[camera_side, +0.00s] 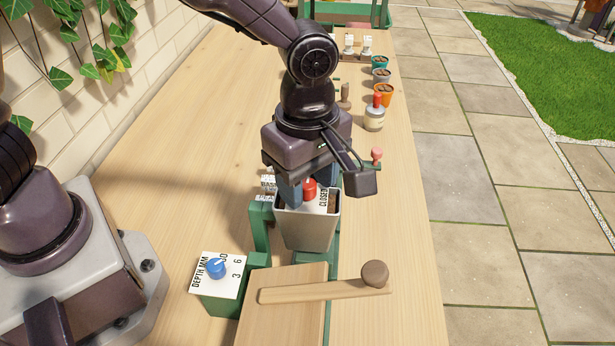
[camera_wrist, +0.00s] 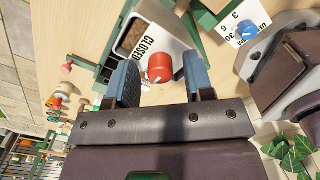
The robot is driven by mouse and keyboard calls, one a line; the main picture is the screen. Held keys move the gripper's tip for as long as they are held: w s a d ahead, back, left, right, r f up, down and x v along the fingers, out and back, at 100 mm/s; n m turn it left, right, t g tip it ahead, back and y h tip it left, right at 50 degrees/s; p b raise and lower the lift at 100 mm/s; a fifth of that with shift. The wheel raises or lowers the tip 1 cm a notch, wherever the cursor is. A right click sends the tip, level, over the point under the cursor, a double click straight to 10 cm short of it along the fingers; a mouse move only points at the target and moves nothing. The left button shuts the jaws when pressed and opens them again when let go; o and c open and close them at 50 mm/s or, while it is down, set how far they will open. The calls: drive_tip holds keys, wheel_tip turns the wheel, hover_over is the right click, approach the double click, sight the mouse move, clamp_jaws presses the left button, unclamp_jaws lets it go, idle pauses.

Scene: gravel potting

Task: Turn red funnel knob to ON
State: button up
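The red knob (camera_wrist: 160,68) sits on a white plate (camera_wrist: 165,40) marked CLOSED, on top of the grey metal funnel (camera_side: 307,228). In the side view the red knob (camera_side: 309,189) shows between my fingers. My gripper (camera_side: 300,195) points down over the funnel. In the wrist view its two blue-grey fingers (camera_wrist: 160,75) stand apart on either side of the knob, with a gap visible on both sides. An ON mark cannot be made out. Brown gravel (camera_wrist: 133,36) shows in the funnel beside the plate.
A blue knob (camera_side: 216,267) on a DEPTH MM plate stands at the front left. A wooden lever (camera_side: 325,291) lies across a wooden block in front. The table's right front is clear.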

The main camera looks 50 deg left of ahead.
sight(309, 183)
wheel_tip(309, 183, up, 13)
idle(0.8)
drive_tip(key=s+a+r+m+t, duration=0.1)
drive_tip(key=s+a+m+t, duration=0.1)
drive_tip(key=s+a+m, duration=0.4)
drive_tip(key=s+a+r+m+t, duration=0.1)
drive_tip(key=s+a+m+t, duration=0.2)
drive_tip(key=a+m, duration=0.8)
drive_tip(key=s+m, duration=0.1)
drive_tip(key=s, duration=0.1)
drive_tip(key=shift+s+a+t, duration=0.3)
drive_tip(key=shift+s+a, duration=0.1)
